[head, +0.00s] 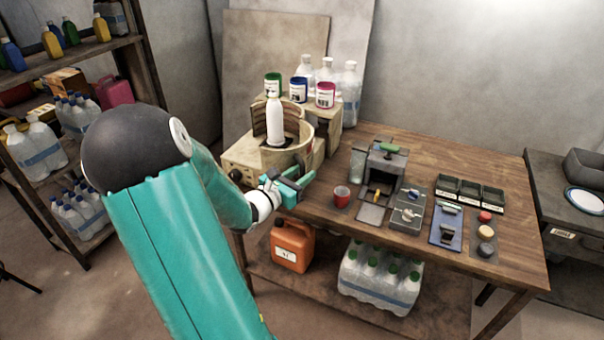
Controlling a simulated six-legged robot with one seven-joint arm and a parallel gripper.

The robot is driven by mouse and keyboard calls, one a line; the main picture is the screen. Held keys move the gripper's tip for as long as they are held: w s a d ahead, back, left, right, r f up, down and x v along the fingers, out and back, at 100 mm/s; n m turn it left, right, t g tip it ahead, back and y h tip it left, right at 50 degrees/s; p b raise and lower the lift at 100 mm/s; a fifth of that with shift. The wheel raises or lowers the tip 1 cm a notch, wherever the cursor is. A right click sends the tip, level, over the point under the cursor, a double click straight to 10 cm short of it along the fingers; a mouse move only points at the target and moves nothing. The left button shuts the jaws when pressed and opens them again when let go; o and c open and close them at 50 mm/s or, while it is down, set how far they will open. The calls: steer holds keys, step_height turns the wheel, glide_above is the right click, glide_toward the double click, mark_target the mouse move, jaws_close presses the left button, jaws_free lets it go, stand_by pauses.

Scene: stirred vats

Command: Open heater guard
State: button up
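The heater (243,160) is a beige box with a dark knob on its front, at the left end of the wooden workbench. A white bottle (275,122) stands upright on it. The heater guard (298,153) is a curved beige wall around the bottle's right and front side; a slatted part stands behind the bottle. I cannot tell whether the guard is latched. My gripper (290,187) is teal and sits just in front of and below the guard, near the bench's front edge. Its fingers are small here, and whether they touch the guard or hold anything is unclear.
A red cup (341,195) stands right of my gripper. A grey device (380,165), trays (470,190) and small coloured pots (485,232) fill the bench further right. Jars (298,90) and bottles stand behind the heater. An orange canister (292,245) is on the lower shelf.

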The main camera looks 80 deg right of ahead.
steer(key=v, duration=1.3)
steer(key=shift+a, duration=0.2)
steer(key=w+a+r+m+t+y, duration=0.1)
steer(key=w+a+m+t+y, duration=0.3)
steer(key=a, duration=0.7)
steer(key=w+a+m+t+y, duration=0.35)
steer(key=a+m+y, duration=0.25)
steer(key=a, duration=0.4)
steer(key=w+a+r+m+t+y, duration=0.1)
steer(key=w+a+r+t+y, duration=0.1)
steer(key=a, duration=0.8)
steer(key=w+a+r+m+t+y, duration=0.1)
steer(key=w+a+r+t+y, duration=0.1)
steer(key=a+r, duration=0.5)
steer(key=a+t+y, duration=0.1)
steer(key=a+t, duration=0.1)
steer(key=shift+a+m+y, duration=0.3)
steer(key=shift+a+y, duration=0.1)
steer(key=shift+d+t, duration=0.2)
steer(key=shift+t, duration=0.05)
